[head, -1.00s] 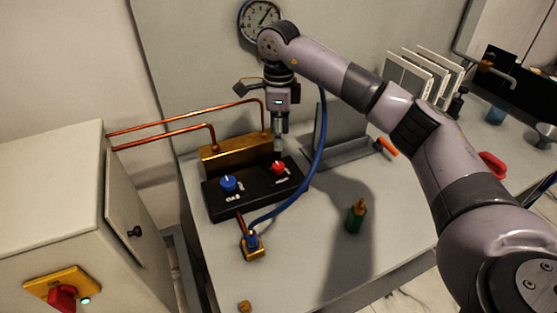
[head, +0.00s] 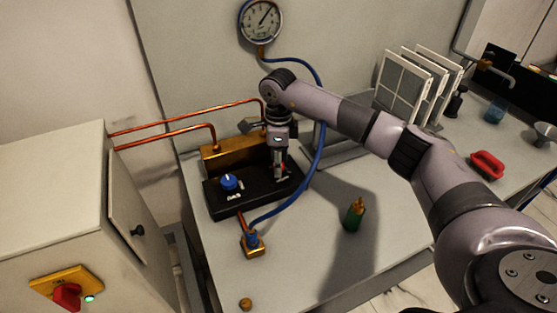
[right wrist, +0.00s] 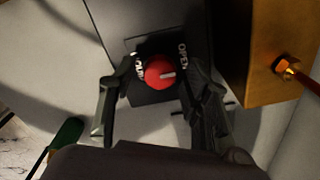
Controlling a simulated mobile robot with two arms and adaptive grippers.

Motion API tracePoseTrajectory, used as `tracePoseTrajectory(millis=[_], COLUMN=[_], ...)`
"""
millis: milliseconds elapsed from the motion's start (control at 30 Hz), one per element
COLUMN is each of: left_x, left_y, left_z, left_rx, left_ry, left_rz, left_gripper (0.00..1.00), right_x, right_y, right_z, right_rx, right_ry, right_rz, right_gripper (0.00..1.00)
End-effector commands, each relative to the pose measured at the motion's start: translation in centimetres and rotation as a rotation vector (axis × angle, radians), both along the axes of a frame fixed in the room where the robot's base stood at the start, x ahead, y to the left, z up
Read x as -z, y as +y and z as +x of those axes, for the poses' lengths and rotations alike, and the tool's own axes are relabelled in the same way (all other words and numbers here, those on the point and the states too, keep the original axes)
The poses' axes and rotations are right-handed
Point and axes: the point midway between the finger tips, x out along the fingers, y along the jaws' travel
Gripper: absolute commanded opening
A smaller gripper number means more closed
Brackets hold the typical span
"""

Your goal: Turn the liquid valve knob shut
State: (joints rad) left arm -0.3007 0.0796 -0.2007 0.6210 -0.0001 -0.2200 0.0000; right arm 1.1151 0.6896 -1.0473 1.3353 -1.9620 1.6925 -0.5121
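The red knob (right wrist: 160,72), with a white pointer line, sits on the black valve block (head: 225,207). White lettering beside it is only partly readable. The right gripper (head: 280,174) points down over the right part of the block and mostly hides the red knob in the head view. In the right wrist view the right gripper (right wrist: 156,78) is open, one finger on each side of the red knob; I cannot tell whether they touch it. A blue knob (head: 228,182) with a white label is on the block's left part. My left gripper is not in view.
A brass manifold (head: 222,158) with copper pipes stands behind the block. A blue hose (head: 320,135) curves close to the right of the gripper, below a gauge (head: 261,22).

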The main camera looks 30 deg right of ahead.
Motion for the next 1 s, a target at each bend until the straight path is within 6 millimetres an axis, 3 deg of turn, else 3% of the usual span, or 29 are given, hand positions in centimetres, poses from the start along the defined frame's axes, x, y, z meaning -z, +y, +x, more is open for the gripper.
tracePoseTrajectory(millis=[600,1000], left_x=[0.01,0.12], left_y=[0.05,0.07], left_z=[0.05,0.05], left_rx=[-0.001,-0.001], left_ry=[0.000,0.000], left_rz=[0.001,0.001], left_gripper=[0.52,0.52], right_x=[-0.07,-0.06], right_y=[0.01,-0.02], right_z=[0.03,0.03], right_rx=[0.000,0.073], right_ry=[-0.001,-0.002], right_rz=[-0.001,-0.001], right_gripper=[0.01,0.00])
